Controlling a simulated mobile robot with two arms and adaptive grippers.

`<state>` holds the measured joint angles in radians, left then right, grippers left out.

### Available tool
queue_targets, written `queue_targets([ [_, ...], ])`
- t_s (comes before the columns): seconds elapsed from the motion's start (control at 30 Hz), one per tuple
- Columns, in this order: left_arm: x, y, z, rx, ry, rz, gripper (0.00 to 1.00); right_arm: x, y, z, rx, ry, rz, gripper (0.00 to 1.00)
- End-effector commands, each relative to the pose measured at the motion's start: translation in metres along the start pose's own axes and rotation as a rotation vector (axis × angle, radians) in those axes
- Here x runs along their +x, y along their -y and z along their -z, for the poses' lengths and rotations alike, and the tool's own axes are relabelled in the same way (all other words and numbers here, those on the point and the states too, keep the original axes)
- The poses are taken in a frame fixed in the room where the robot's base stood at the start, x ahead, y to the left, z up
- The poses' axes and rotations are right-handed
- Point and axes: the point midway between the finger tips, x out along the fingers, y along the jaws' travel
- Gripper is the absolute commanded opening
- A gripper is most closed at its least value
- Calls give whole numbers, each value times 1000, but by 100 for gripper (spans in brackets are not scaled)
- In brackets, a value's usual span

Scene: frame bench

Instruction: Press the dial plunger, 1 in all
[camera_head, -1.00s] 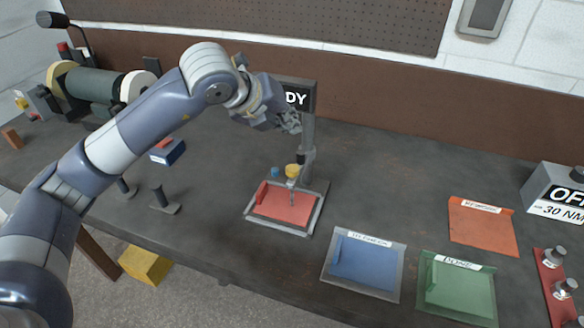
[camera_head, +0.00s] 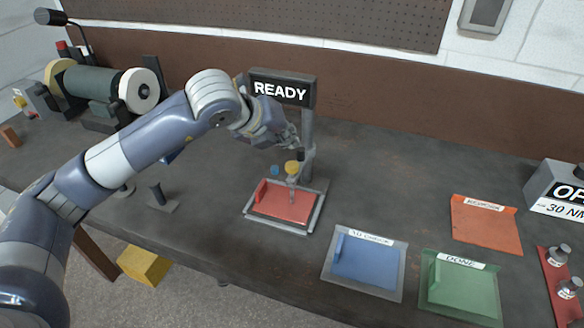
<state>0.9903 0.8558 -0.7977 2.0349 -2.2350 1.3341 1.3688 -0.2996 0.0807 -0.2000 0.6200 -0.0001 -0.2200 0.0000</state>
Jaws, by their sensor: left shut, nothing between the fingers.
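The dial plunger stands on a grey post (camera_head: 308,140) at the middle of the bench. It has a black top (camera_head: 301,155), a yellow dial (camera_head: 292,168) and a thin probe over a red plate (camera_head: 285,204) in a grey frame. A black sign (camera_head: 281,90) on the post reads READY. My left gripper (camera_head: 296,143) is shut and empty, with its tips just above the black top. I cannot tell whether they touch it. My right gripper is not in view.
A blue tray (camera_head: 366,263), a green tray (camera_head: 461,288) and an orange tray (camera_head: 486,226) lie to the right. A torque box (camera_head: 556,192) stands at the right edge. A grinder-like machine (camera_head: 95,85) is at the back left. A small black stand (camera_head: 161,197) is at left.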

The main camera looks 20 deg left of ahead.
Motion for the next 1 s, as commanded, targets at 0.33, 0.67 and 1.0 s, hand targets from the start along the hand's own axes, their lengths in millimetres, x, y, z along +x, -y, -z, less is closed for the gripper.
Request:
queue_targets([
  [0.33,25,-18,18,-1,1,1,0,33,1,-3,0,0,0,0],
  [0.67,24,-17,18,-1,0,0,0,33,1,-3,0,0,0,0],
  [1.0,24,-17,18,0,0,1,0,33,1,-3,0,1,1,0],
])
